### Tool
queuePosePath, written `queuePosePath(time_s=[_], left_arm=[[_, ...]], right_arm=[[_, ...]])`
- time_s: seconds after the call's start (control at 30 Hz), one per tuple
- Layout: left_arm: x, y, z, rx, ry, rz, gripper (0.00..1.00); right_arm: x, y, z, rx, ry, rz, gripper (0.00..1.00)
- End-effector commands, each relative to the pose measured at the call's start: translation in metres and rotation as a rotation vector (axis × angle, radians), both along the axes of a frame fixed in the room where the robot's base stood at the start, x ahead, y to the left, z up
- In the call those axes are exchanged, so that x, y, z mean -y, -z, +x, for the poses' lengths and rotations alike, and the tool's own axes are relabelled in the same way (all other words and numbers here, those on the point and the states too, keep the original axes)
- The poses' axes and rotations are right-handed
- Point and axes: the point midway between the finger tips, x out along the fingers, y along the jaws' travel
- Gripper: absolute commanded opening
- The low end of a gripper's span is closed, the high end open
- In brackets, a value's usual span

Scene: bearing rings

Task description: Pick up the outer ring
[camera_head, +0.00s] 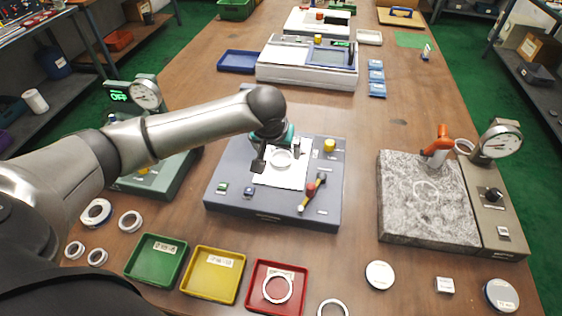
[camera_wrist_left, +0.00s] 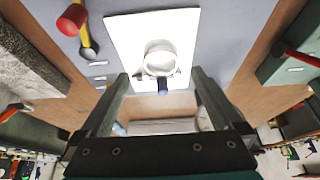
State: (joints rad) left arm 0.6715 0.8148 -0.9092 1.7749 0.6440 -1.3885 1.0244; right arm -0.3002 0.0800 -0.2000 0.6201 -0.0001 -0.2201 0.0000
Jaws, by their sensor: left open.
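A pale ring (camera_head: 281,159) lies on the white plate (camera_head: 268,178) of the grey-blue fixture (camera_head: 228,190) in the middle of the table. In the left wrist view the ring (camera_wrist_left: 160,58) sits on the white plate (camera_wrist_left: 125,30), with a small dark blue part at its near edge. My left gripper (camera_head: 277,153) is open and points down above the ring. In the wrist view its two fingers (camera_wrist_left: 160,75) stand apart, one on each side of the ring's near edge, with nothing held. I cannot tell the remaining height. My right gripper is not in view.
A red-knobbed lever (camera_head: 311,191) and a yellow knob (camera_head: 329,145) stand on the fixture. Green (camera_head: 133,268), yellow (camera_head: 186,288) and red (camera_head: 252,298) trays are in front; the red one holds a ring (camera_head: 277,289). A granite plate (camera_head: 400,205) with a dial gauge stands right.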

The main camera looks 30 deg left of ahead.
Motion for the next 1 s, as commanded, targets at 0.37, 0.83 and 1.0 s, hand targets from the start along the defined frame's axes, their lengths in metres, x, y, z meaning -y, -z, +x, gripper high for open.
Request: queuePosePath(time_s=[0.37,0.83,1.0], left_arm=[[-0.005,0.025,0.015,0.001,-0.001,0.001,1.0],[-0.01,0.056,0.033,0.001,0.002,0.001,1.0],[-0.01,0.056,0.032,0.001,0.002,0.001,0.95]], right_arm=[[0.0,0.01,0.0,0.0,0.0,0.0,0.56],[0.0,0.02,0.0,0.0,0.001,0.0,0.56],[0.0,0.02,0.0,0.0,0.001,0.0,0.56]])
